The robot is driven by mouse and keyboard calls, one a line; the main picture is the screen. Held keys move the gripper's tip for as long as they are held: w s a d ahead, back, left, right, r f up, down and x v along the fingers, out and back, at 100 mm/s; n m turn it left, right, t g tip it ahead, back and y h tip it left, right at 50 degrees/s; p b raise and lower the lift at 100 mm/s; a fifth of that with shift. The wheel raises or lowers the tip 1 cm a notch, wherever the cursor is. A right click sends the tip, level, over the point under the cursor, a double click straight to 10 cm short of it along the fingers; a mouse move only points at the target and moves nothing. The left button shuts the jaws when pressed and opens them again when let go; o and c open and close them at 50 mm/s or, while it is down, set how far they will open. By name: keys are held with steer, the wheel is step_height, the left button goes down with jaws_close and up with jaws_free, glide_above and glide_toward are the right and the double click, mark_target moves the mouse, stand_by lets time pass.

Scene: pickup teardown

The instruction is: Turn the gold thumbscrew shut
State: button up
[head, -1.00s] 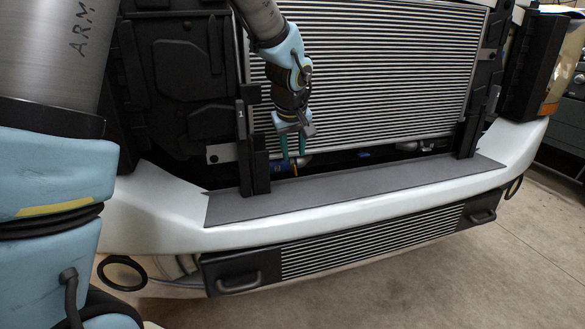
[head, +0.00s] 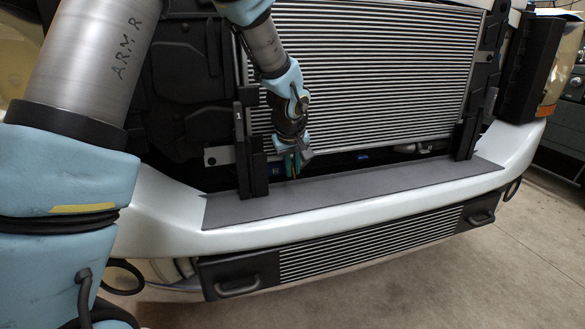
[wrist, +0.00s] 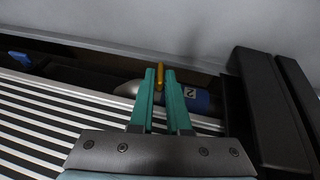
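The gold thumbscrew (wrist: 160,73) stands as a thin upright tab between my fingertips in the wrist view. My gripper (wrist: 161,76) has its two teal fingers drawn close, one on each side of the thumbscrew, and appears shut on it. Behind the fingers is a grey pipe end with a blue band (wrist: 198,98) marked 2. In the head view my gripper (head: 292,165) reaches down into the gap between the radiator and the bumper, by the post marked 1. The thumbscrew is hidden there.
The finned radiator (head: 375,70) rises behind my gripper. A black post (head: 247,150) stands close on its left; dark blocks also show at the right of the wrist view (wrist: 262,110). The grey bumper top plate (head: 350,190) lies in front. A blue part (wrist: 20,58) sits farther along the gap.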

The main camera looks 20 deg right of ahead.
jaws_close()
steer(key=shift+d, duration=0.1)
